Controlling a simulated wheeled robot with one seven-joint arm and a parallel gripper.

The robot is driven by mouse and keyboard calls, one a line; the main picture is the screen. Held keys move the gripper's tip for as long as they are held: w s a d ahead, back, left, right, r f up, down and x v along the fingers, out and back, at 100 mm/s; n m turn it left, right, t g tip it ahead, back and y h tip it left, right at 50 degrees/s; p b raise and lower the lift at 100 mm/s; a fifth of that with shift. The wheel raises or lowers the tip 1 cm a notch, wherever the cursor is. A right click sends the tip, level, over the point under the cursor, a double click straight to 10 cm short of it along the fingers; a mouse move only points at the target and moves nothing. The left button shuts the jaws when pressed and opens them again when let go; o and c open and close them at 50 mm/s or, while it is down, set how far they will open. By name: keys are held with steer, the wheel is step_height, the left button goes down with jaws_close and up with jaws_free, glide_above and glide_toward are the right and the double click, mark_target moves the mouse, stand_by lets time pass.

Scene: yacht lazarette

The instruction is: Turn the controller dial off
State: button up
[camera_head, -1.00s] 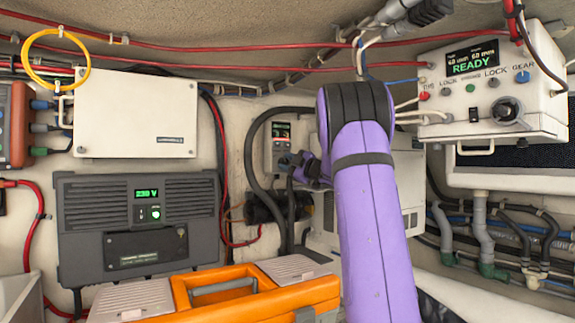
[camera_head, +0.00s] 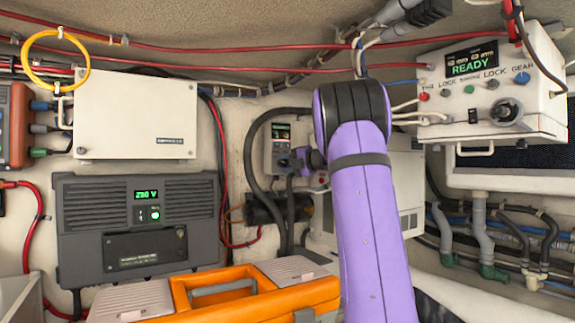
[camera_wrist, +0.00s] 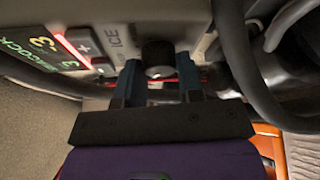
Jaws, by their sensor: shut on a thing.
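A small grey controller (camera_head: 281,131) with a dark display hangs on the back wall, left of my purple arm. In the wrist view it fills the upper left, with a lit display (camera_wrist: 42,48) of green and yellow characters, a plus button and partly readable lettering. A round dark dial (camera_wrist: 157,54) stands out from its face. My gripper (camera_wrist: 158,75) has one finger on each side of the dial and is shut on it. In the head view my gripper (camera_head: 293,163) is small and partly hidden by my wrist. The dial's pointer and setting cannot be read.
Thick black cables (camera_head: 251,165) loop beside the controller and show close by in the wrist view. A white panel reading READY (camera_head: 480,95) stands at right. An orange toolbox (camera_head: 290,297) sits below, and a grey 230 V unit (camera_head: 137,230) is at left.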

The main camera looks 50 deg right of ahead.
steer(key=shift+n, duration=0.3)
steer(key=shift+f, duration=0.1)
steer(key=o, duration=0.9)
steer(key=shift+s+d+r, duration=0.15)
steer(key=shift+s, duration=1.1)
steer(key=shift+s+d+r, duration=0.15)
steer(key=shift+s+d, duration=0.05)
steer(key=shift+s, duration=1)
steer(key=shift+s+d+r, duration=0.15)
steer(key=shift+s, duration=1.1)
